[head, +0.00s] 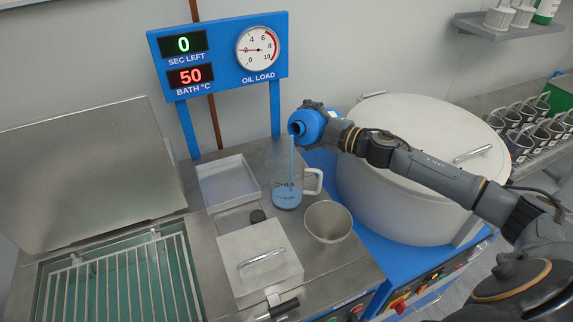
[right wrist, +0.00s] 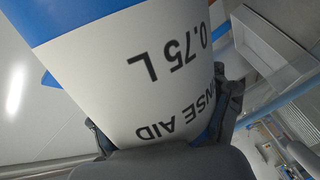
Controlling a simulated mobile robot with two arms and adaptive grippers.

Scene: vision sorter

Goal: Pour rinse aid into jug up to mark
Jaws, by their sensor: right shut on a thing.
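The rinse aid bottle (head: 308,124) is blue and tipped over, with its mouth to the lower left above the jug. My right gripper (head: 331,124) is shut on it. In the right wrist view the bottle (right wrist: 130,75) shows a white label reading 0.75 L and RINSE AID between the fingers. A thin blue stream runs from the mouth into the clear jug (head: 287,172), which stands upright on the steel counter. Blue liquid fills its lower part, around the printed marks; the exact level is hard to read. My left gripper is not in view.
A steel cup (head: 328,222) stands just right of the jug. A shallow tray (head: 227,183) lies to its left, with a handled lid (head: 260,258) in front. A large round drum (head: 410,150) stands right, under my right arm. A display panel (head: 220,56) rises behind.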

